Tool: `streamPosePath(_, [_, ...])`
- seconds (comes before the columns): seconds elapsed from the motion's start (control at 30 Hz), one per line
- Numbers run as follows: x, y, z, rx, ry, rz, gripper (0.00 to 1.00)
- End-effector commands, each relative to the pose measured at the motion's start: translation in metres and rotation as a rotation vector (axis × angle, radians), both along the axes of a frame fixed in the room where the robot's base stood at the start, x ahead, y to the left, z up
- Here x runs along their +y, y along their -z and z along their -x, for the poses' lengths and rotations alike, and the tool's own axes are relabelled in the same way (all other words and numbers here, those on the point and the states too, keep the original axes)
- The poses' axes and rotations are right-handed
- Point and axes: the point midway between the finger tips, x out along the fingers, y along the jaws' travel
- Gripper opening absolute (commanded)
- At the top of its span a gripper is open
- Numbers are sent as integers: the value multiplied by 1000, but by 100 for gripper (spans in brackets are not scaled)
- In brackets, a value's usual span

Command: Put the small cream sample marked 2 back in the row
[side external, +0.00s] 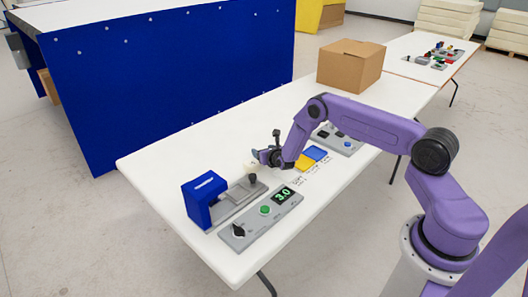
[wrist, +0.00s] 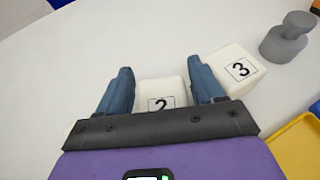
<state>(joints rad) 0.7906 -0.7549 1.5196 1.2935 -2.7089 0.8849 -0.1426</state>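The cream sample marked 2 (wrist: 160,92) lies between the two blue fingers of my gripper (wrist: 162,84) in the wrist view. Its near part is hidden behind the gripper's dark bar. The fingers are very close to its two sides; I cannot tell whether they press on it. The cream sample marked 3 (wrist: 236,68) sits just right of the right finger, turned at an angle. In the side view my gripper (side external: 268,152) is low over the white table, and a small cream shape (side external: 250,168) shows by it, its number not readable.
A grey weight (wrist: 287,40) stands beyond sample 3, and a yellow tray (wrist: 297,148) is at lower right. In the side view a blue press (side external: 205,198) and a panel reading 3.0 (side external: 262,212) are in front. A cardboard box (side external: 350,65) stands at the back.

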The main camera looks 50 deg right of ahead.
Motion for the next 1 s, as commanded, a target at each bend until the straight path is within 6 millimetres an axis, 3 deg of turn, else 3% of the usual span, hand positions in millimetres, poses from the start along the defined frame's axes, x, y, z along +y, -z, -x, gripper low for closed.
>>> streamPosePath(0.03, [1,9,6,26,-3,0,67])
streamPosePath(0.13, [1,8,6,27,-4,0,67])
streamPosePath(0.37, [4,-6,11,27,-5,-1,67])
streamPosePath(1.0, [34,-44,82,13,-4,1,67])
